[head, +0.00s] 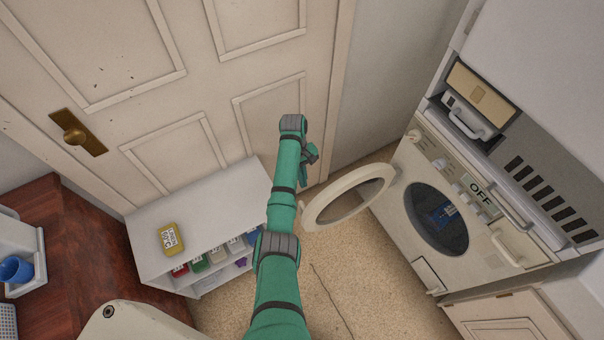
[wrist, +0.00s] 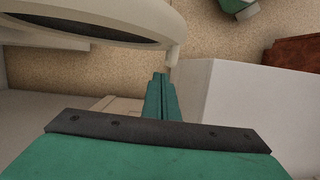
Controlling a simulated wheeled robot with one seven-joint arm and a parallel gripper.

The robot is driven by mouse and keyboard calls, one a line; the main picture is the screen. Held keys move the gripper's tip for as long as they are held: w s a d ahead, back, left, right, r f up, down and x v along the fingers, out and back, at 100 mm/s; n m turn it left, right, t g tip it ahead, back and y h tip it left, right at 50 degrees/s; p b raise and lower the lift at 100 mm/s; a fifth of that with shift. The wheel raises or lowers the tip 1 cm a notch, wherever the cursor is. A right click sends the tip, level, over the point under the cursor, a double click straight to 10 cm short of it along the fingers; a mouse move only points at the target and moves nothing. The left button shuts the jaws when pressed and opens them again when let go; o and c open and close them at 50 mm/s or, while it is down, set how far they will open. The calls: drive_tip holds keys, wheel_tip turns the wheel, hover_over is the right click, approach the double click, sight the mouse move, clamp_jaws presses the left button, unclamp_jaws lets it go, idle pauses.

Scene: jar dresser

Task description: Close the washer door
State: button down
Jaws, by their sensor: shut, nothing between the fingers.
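The washer (head: 405,165) stands at the right in the head view, cream-coloured, with a dark round drum opening and an "OFF" label. Its round washer door (head: 312,216), a cream ring with dark glass, stands wide open, swung out to the left of the opening. In the wrist view the door (wrist: 150,12) fills the top left, with a small pale peg on its rim. My gripper (head: 304,181) is up beside the door's far left rim in the head view. In the wrist view its green fingers (wrist: 160,78) are together and empty, just below the peg; I cannot tell whether they touch.
A white shelf unit (head: 150,238) with a yellow container (head: 171,238) on top stands left of my arm. A cream room door (head: 205,90) is behind. Blue cloth (head: 443,215) shows inside the drum. Carpet (head: 330,285) is clear below the washer door.

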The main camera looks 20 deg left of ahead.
drive_tip(key=s+d+f, duration=0.3)
drive_tip(key=d+f, duration=0.1)
idle(0.5)
